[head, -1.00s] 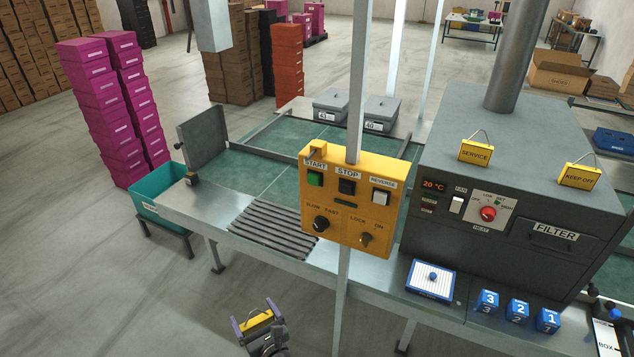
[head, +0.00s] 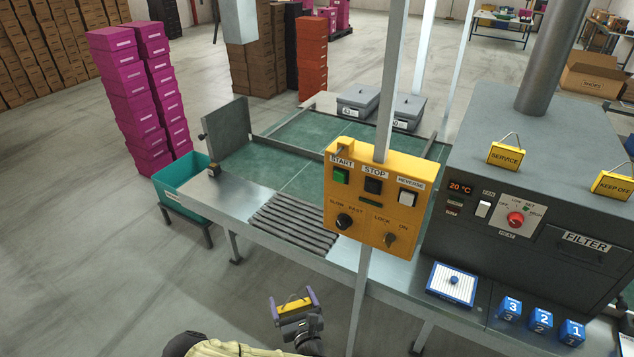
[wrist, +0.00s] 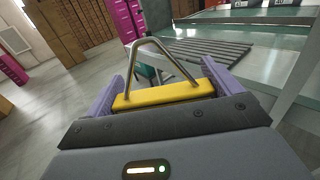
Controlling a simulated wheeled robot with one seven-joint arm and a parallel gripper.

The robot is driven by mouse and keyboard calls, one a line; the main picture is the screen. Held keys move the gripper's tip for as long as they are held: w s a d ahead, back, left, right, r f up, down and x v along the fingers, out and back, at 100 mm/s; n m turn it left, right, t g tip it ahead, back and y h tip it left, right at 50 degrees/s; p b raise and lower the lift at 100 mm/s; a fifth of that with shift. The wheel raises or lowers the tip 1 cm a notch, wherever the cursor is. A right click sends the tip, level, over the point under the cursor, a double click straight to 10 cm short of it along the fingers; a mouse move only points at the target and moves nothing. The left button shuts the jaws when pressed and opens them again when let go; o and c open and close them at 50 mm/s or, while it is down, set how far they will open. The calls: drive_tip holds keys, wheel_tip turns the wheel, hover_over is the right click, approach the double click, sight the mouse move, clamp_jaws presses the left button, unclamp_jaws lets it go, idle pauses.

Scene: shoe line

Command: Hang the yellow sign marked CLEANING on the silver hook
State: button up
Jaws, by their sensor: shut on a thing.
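My gripper (head: 294,304) is in the lower middle of the head view, in front of the line and left of the control box's post. Its purple fingers are shut on a yellow sign (wrist: 165,95), seen edge-on in the wrist view. The sign's silver wire loop (wrist: 150,46) stands up above the fingers, free of anything. The sign's lettering is turned out of sight. I cannot make out a silver hook for certain in either view.
A yellow control box (head: 372,203) on a grey post stands right of my gripper. The metal bench edge (head: 236,220) and black rollers (head: 293,224) lie beyond. A teal bin (head: 183,195) is at left. SERVICE (head: 506,154) and KEEP OFF (head: 611,186) signs sit on the grey oven.

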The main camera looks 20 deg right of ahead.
drive_tip(key=w+d+r+m+g+h+p, duration=0.1)
drive_tip(key=w+d+r+m+g+h, duration=0.1)
drive_tip(key=r, duration=0.9)
drive_tip(key=w+d+r+m+g+h+p, duration=0.1)
drive_tip(key=d+r+m+g+h, duration=0.3)
drive_tip(key=r, duration=0.8)
drive_tip(key=w+d+r+m+g+h+p, duration=0.2)
drive_tip(key=w+d+r+m+g+h, duration=0.1)
drive_tip(key=r, duration=0.8)
drive_tip(key=shift+d+r+m+g+h, duration=0.25)
drive_tip(key=shift+d+m+g+h, duration=0.15)
drive_tip(key=shift+d+m, duration=0.1)
drive_tip(key=shift+w, duration=0.25)
drive_tip(key=shift+w+d+f+p, duration=0.1)
drive_tip(key=shift+w+d+p, duration=0.25)
drive_tip(key=shift+w+d, duration=0.65)
drive_tip(key=shift+w+d+f+p, duration=0.15)
drive_tip(key=shift+w+d+p, duration=0.25)
drive_tip(key=shift+w+d, duration=0.6)
drive_tip(key=shift+w+d+f+p, duration=0.1)
drive_tip(key=shift+w+d+p, duration=0.4)
drive_tip(key=shift+d, duration=0.85)
drive_tip(key=shift+w+d+f+b, duration=0.5)
drive_tip(key=shift+f+b, duration=0.15)
drive_tip(key=shift+b, duration=0.65)
